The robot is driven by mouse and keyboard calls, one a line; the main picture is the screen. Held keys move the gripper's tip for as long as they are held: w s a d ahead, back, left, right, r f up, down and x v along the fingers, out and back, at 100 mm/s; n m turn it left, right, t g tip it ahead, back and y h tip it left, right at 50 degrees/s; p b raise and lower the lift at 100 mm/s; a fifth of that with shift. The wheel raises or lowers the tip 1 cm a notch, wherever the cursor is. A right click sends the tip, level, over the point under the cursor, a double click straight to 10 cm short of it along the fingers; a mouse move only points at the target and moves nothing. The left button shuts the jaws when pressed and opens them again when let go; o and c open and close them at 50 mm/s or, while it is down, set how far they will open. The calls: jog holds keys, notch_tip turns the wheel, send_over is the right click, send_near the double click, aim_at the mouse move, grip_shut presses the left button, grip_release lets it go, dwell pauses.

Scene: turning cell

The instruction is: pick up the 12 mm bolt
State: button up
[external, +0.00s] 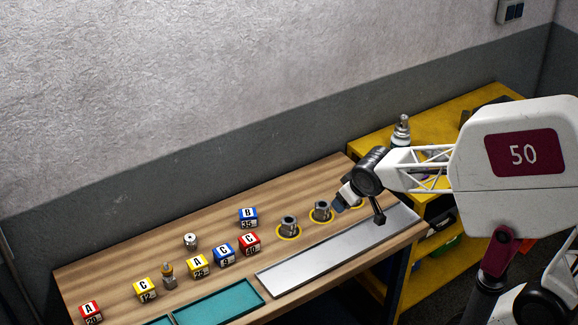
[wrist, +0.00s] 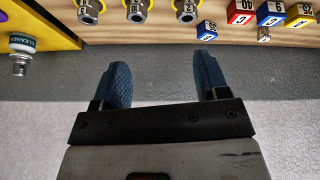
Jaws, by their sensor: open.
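Three metal hex bolts stand in a row in yellow rings. In the wrist view they are the left bolt (wrist: 89,10), the middle bolt (wrist: 137,10) and the right bolt (wrist: 186,10), all cut by the top edge. Their numbers are too small to read surely, so I cannot tell which is the 12 mm bolt. In the external view, one bolt (external: 288,225) and another (external: 321,211) show; my gripper (external: 340,204) mostly hides the third ring. My gripper (wrist: 162,74) is open, with nothing between its blue fingertips, apart from the bolts.
Lettered cubes, including a blue B cube (external: 248,217) and a yellow C cube (external: 145,289), stand on the wooden bench (external: 120,262). A round metal part (external: 190,241) lies behind them. A steel plate (external: 335,252) and teal tray (external: 220,303) line the front. A cleaner bottle (wrist: 20,48) stands aside.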

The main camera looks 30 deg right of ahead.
jog(key=w+a+f+n+t+y, duration=0.2)
jog(key=w+a, duration=0.7)
jog(key=a, duration=0.1)
jog(key=n+y, duration=0.7)
jog(key=y, duration=0.2)
send_near(167, 265)
jog(key=x, duration=0.4)
jog(key=shift+w+a, duration=0.2)
jog(key=shift+a, duration=0.05)
jog(key=shift+w+a, duration=0.1)
jog(key=shift+x, duration=1.15)
jog(key=shift+f, duration=0.1)
jog(key=shift+f+x, duration=0.2)
jog(key=shift+x, duration=2.35)
